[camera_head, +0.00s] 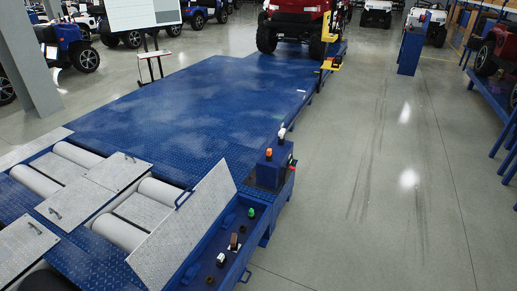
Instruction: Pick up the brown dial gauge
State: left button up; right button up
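A small brown upright object (234,242), which looks like the brown dial gauge, stands in the blue open compartment (246,262) at the right edge of the roller tester. It is too small to make out a dial face. My left and right grippers are not in view, and nothing touches the brown object.
Grey floor (380,200) to the right is clear.

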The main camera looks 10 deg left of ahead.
aim_at(234, 244)
jog(key=l+u, duration=0.1)
jog(key=u, duration=0.55)
jog(key=i+l+u, duration=0.1)
jog(key=l+u, duration=0.75)
jog(key=k+l+u, duration=0.15)
jog(key=l, duration=0.45)
jog(key=l+u, duration=0.15)
jog(key=l, duration=0.4)
jog(key=k+l, duration=0.1)
jog(key=l, duration=0.65)
jog(key=k+l, duration=0.15)
jog(key=l, duration=0.25)
jog(key=k+l, duration=0.1)
jog(key=l, duration=0.25)
jog(key=i+u, duration=0.05)
